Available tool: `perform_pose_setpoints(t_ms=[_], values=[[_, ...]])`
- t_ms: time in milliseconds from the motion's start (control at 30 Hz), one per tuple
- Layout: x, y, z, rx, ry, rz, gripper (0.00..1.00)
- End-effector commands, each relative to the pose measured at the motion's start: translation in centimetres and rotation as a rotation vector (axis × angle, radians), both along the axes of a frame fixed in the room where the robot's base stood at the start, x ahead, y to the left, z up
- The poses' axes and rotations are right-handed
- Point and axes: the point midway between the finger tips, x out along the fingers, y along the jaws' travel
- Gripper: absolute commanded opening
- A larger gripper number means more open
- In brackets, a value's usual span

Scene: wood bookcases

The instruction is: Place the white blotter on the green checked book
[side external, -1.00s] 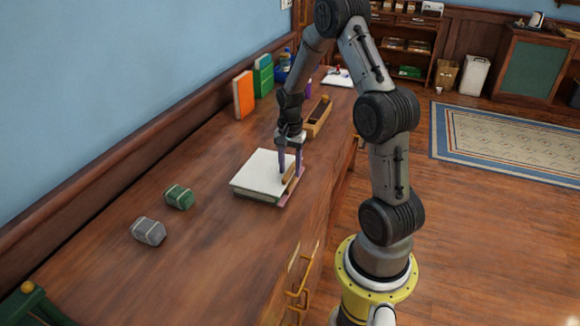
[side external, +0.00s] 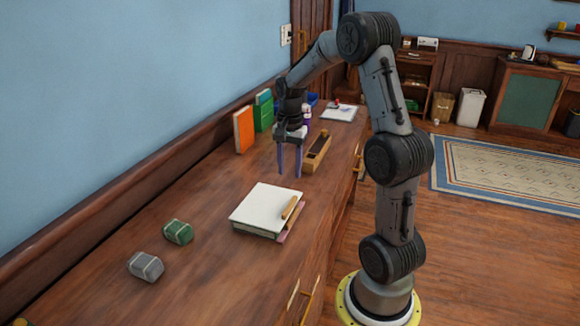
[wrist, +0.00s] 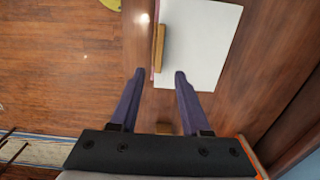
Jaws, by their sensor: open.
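A flat white slab (side external: 262,205), seemingly the white blotter, lies on top of a low stack on the desk; it also shows in the wrist view (wrist: 208,40). A short wooden bar (side external: 290,208) lies along its right edge, and at the slab's left edge in the wrist view (wrist: 158,48). A green edge (side external: 250,231) shows under the white, perhaps the green checked book; I see no checks. A pink item (side external: 292,230) sticks out at the stack's right. My gripper (side external: 290,175) is open and empty, above and behind the stack, apart from it.
A long wooden tray (side external: 316,152) stands behind the gripper. An orange book (side external: 243,130) and a green book (side external: 264,112) stand by the wall. A green bundle (side external: 178,232) and a grey bundle (side external: 146,266) lie at the left.

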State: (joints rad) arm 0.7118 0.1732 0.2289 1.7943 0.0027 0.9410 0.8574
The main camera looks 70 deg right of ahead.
Motion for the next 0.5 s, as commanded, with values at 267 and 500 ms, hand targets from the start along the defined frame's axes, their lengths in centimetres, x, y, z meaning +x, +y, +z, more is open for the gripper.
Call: perform_pose_setpoints(t_ms=[267,500], values=[[0.1,5.7,4.6,-0.059,-0.066,0.264,0.47],[-3.7,16.4,9.5,-0.186,-0.198,0.821,0.47]])
